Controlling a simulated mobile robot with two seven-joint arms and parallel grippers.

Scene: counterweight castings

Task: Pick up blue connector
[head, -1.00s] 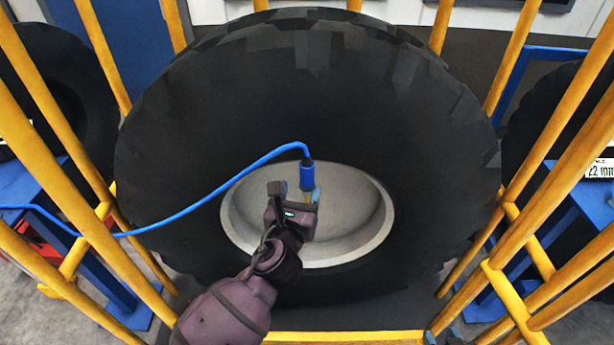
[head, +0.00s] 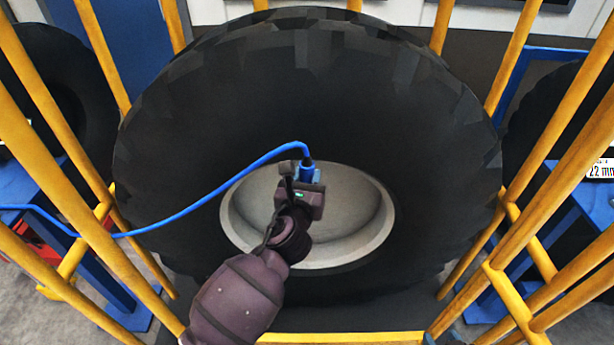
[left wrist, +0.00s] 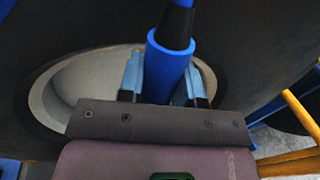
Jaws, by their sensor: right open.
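The blue connector (head: 307,171) stands upright in front of the tyre's pale hub, a black sleeve at its top joining a blue cable (head: 215,193). My left gripper (head: 301,173) is at the connector, its fingers on either side of the body. In the left wrist view the connector (left wrist: 165,68) rises between the two light-blue fingers (left wrist: 160,80). The fingers lie very close to it; whether they press on it I cannot tell. The connector's lower end is hidden behind my gripper. The fingertips of my right gripper (head: 442,338) just show at the bottom edge, apart and empty.
A large black tyre (head: 300,95) with a pale grey hub (head: 375,225) fills the middle. Yellow bars (head: 505,245) slope along both sides, and a yellow rail crosses the bottom. The cable runs left past the bars.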

